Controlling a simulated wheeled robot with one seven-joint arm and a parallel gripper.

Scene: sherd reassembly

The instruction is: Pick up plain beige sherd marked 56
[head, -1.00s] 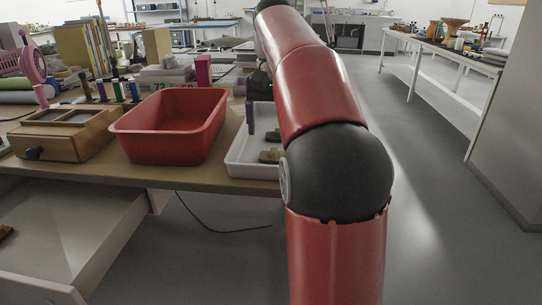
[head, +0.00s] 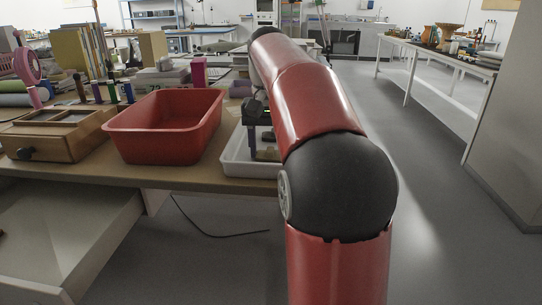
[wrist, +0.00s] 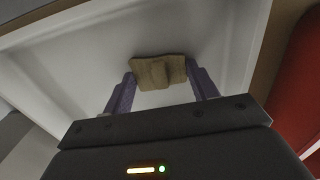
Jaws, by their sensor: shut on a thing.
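A beige-brown sherd (wrist: 158,70) sits between the two purple fingers of my gripper (wrist: 162,80) in the wrist view. The fingers are shut on its left and right edges. No number can be read on it. Behind it is the pale floor of the white tray (wrist: 70,60). In the head view my gripper (head: 252,138) is low at the white tray (head: 245,169), partly hidden by my red arm. A brownish sherd (head: 268,154) shows beside the fingers there; I cannot tell whether it is the held one.
A red bin (head: 165,142) stands on the table just left of the tray. A wooden box (head: 55,140) is farther left. Bottles, books and a purple block (head: 199,72) stand behind. My arm hides the tray's right side. Open floor lies to the right.

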